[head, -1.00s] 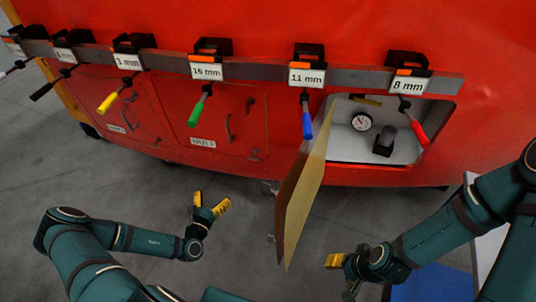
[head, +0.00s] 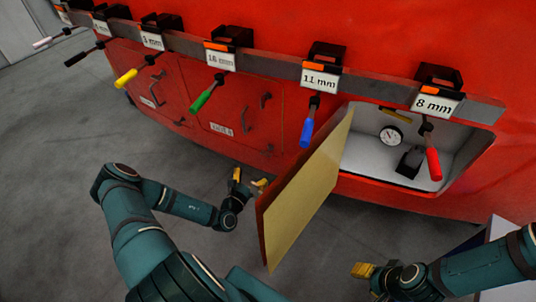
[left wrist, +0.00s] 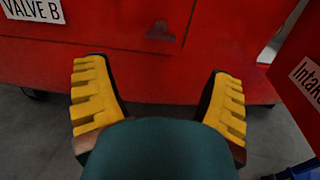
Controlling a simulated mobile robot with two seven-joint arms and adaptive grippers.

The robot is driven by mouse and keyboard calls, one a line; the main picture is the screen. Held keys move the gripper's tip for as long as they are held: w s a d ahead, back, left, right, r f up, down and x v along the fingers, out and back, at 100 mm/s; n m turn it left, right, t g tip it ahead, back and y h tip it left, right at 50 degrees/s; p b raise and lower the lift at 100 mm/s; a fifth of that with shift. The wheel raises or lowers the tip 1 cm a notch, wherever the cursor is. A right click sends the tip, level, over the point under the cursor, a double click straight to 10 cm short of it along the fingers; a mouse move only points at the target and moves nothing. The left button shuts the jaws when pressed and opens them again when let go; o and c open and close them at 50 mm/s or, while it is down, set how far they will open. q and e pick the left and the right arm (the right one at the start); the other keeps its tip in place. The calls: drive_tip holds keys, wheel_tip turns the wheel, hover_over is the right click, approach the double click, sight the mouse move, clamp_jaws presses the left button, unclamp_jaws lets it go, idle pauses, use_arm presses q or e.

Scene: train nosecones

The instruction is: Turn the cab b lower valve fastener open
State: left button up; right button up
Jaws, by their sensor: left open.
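The cab B valve panel (head: 225,112) is a red door with a white label (head: 222,129). The label reads VALVE B in the left wrist view (left wrist: 33,10). A small dark lower fastener (head: 268,150) sits near the panel's lower right edge. A dark patch (left wrist: 160,30) at the panel's lower right in the left wrist view may be it. My left gripper (head: 249,180) is open and empty, just below and in front of that corner, apart from the panel. Its yellow fingers (left wrist: 160,66) are spread wide. My right gripper (head: 362,270) is low at the right; its jaw opening is unclear.
An open door (head: 303,195) hangs out just right of my left gripper. Behind it is a white compartment (head: 360,145) with a gauge (head: 391,135). Coloured-handled tools, including a blue one (head: 306,130), hang from a grey rail (head: 265,65). Floor left of the gripper is clear.

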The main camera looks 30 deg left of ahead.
sight(266, 153)
use_arm(q)
drive_tip(key=w, duration=0.4)
drive_tip(key=w+b, duration=0.1)
drive_tip(key=w, duration=0.2)
drive_tip(key=w+a+b, duration=0.1)
drive_tip(key=w, duration=0.3)
drive_tip(key=shift+w, duration=0.3)
drive_tip(key=c, duration=1.2)
drive_tip(key=shift+a, duration=0.1)
drive_tip(key=shift+c, duration=0.2)
